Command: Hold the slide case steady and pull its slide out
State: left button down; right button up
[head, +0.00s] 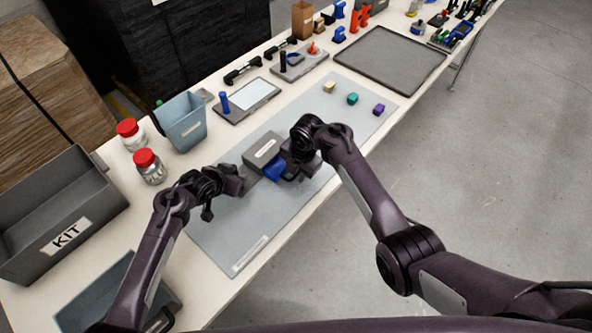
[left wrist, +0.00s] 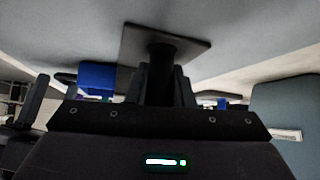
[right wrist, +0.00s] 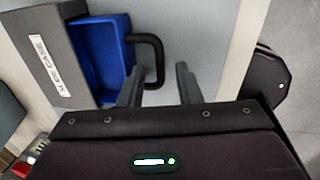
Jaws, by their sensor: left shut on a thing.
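The grey slide case (head: 263,147) sits on the grey-blue mat, its white label facing up. Its blue slide (head: 273,170) projects from one side; in the right wrist view the slide (right wrist: 100,55) has a black loop handle (right wrist: 158,62). My left gripper (head: 240,184) is beside the case on the left. In the left wrist view it is shut on a dark post (left wrist: 160,68) with a square plate (left wrist: 190,48). My right gripper (head: 291,172) is at the slide's handle, fingers apart, the handle just ahead of or between the fingertips. It partly hides the slide in the head view.
A KIT bin (head: 30,225), red-lidded jars (head: 149,170) and a blue-grey bin (head: 182,122) stand on the left. Three small blocks (head: 352,98) lie on the mat's far end. A dark tray (head: 390,60) is beyond. The mat's near end (head: 235,240) is clear.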

jog(key=shift+r, duration=0.1)
notch_tip(320, 180, up, 7)
jog(key=shift+s+d, duration=0.45)
jog(key=shift+r, duration=0.1)
pick_arm(q)
jog(key=c, duration=1.2)
grip_release()
jog(key=p+v, duration=0.7)
jog(key=v, duration=1.2)
jog(key=shift+a+p, duration=0.1)
jog(key=shift+p, duration=0.2)
pick_arm(e)
notch_tip(320, 180, up, 8)
jog(key=shift+f, duration=0.2)
